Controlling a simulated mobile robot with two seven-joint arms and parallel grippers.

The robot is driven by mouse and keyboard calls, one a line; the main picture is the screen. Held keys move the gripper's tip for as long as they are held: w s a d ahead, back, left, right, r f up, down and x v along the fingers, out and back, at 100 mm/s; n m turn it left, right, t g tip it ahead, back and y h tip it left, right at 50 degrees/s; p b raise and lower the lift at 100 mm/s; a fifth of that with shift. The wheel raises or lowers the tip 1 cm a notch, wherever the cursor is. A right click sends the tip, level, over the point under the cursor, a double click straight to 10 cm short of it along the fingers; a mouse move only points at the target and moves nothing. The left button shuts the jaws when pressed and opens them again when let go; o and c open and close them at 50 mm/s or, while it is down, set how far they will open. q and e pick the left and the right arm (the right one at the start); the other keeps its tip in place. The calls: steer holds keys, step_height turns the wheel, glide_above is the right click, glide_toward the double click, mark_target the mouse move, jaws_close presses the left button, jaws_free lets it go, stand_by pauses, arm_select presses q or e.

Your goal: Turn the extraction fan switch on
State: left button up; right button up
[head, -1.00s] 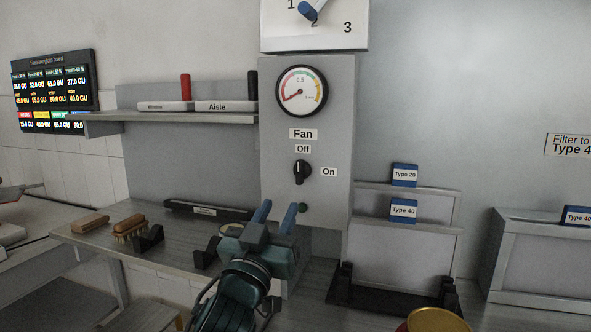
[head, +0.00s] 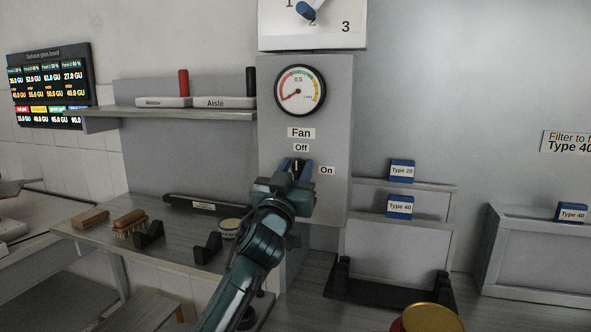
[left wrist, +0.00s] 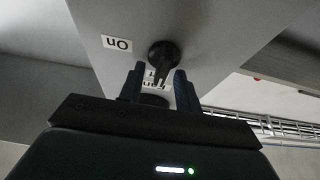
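The black fan switch knob (head: 297,163) sits on the grey panel under the "Fan" and "Off" labels, with the "On" label (head: 326,170) to its right. It also shows in the left wrist view (left wrist: 162,54), inverted, with its handle pointing towards the "Off" label. My left gripper (head: 296,168) is open in front of the panel, its blue fingers on either side of the knob in the head view. In the left wrist view the fingers (left wrist: 160,78) stand apart, with the knob beyond their tips; contact cannot be told. My right gripper is not in view.
A round gauge (head: 298,91) above has its needle at the low left. A shelf (head: 175,114) with red and black handled items is left. A lower counter holds brushes (head: 129,223) and black holders. Filter boxes (head: 400,171) stand right.

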arm_select(q)
steer(key=shift+c, duration=0.4)
steer(key=c, duration=0.4)
steer(key=shift+c, duration=0.7)
